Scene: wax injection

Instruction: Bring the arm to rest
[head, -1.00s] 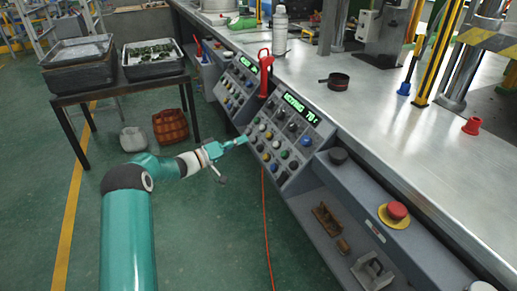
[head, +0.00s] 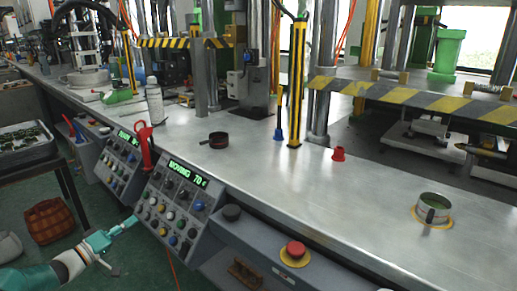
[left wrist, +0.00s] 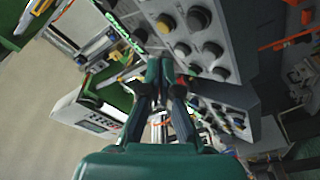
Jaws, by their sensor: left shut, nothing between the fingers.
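My left arm comes in at the lower left of the head view. Its left gripper (head: 132,221) is shut and empty, with its fingertips close to the lower left edge of the button panel (head: 180,205). I cannot tell whether they touch it. In the left wrist view the two fingers (left wrist: 161,68) are together, with round knobs and the panel beyond them. The panel's green display (head: 188,173) reads "MOVING 70". My right gripper is not in view.
A red-handled lever (head: 145,145) stands between the two panels. A red mushroom button (head: 295,250) sits at the bench front. A wicker basket (head: 48,221) is on the floor.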

